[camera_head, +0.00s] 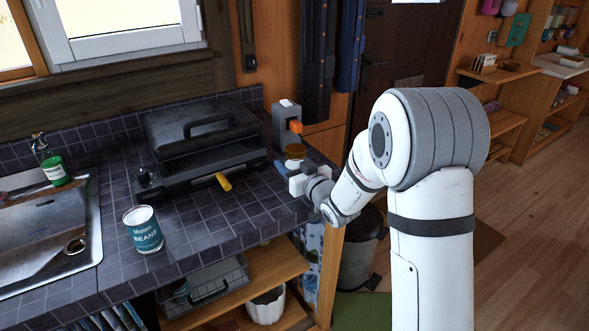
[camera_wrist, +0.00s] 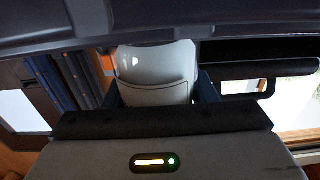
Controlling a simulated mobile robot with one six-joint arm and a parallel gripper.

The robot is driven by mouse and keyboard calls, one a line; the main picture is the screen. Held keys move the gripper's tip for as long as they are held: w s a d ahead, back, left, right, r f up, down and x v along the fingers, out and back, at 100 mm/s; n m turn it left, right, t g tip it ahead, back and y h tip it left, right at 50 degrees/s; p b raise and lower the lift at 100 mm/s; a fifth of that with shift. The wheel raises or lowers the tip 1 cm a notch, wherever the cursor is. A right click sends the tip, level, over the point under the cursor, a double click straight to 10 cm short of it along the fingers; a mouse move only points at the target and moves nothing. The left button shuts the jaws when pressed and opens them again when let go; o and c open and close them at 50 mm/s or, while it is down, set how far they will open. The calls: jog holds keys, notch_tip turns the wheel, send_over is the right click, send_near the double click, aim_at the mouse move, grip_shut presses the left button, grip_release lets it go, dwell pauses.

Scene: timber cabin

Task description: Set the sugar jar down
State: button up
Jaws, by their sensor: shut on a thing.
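In the wrist view the jar (camera_wrist: 157,72) shows as a whitish rounded body between the two dark fingers. The jar looks about upright. I cannot tell whether its base touches the counter.
A grey box with an orange part (camera_head: 287,120) stands just behind the jar. A beans can (camera_head: 143,229) stands near the sink (camera_head: 45,240). Tiles between the can and my gripper are clear.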

jog(key=shift+f, duration=0.8)
jog(key=shift+f, duration=0.1)
jog(key=o, duration=1.1)
